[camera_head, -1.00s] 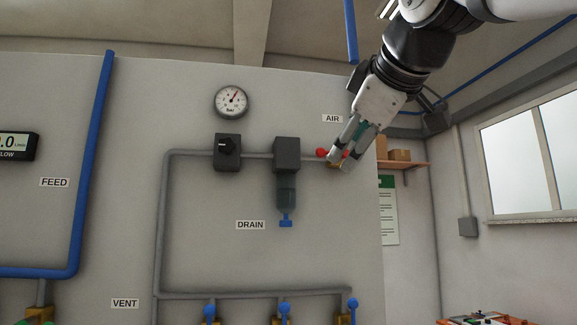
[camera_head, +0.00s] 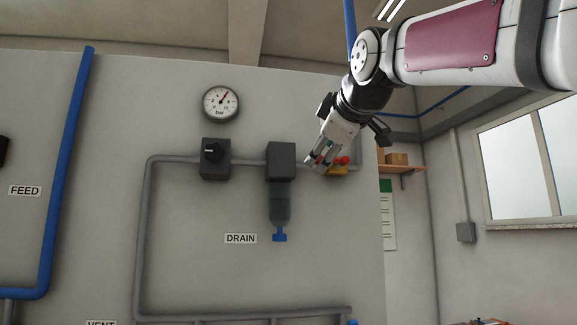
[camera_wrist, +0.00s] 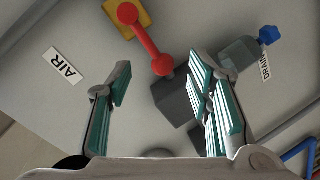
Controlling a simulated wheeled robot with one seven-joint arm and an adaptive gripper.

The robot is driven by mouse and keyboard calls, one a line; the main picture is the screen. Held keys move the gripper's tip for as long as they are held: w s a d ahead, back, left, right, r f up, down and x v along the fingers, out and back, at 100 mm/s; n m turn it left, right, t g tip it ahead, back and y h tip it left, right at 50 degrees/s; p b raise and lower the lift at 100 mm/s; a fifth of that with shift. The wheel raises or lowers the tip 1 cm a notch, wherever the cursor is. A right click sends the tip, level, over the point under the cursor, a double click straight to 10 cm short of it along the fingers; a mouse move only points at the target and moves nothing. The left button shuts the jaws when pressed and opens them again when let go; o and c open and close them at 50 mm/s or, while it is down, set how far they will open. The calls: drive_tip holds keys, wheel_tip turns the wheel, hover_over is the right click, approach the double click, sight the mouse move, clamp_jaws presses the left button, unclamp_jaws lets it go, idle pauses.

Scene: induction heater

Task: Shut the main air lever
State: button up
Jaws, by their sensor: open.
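The main air lever is a red bar with a round knob at each end, mounted on a yellow valve body (camera_wrist: 145,18). In the wrist view the lever (camera_wrist: 146,40) runs from the valve toward a dark grey block on the pipe. My gripper (camera_wrist: 163,95) is open and empty, its teal-padded fingers apart, with the lever's free knob ahead of the gap between them. In the head view my gripper (camera_head: 318,162) covers part of the lever (camera_head: 342,160), and a bit of red shows between the fingers. Contact cannot be told.
The grey block with a filter bowl (camera_head: 280,200) hangs just left of the gripper. Grey pipe (camera_head: 147,240), a black knob unit (camera_head: 215,158) and a pressure gauge (camera_head: 221,103) are further left. The AIR label (camera_wrist: 63,66) is beside the valve. A shelf (camera_head: 400,167) stands right.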

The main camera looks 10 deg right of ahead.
sight(321, 155)
drive_tip(key=shift+x, duration=2.1)
drive_tip(key=shift+s, duration=0.1)
clamp_jaws()
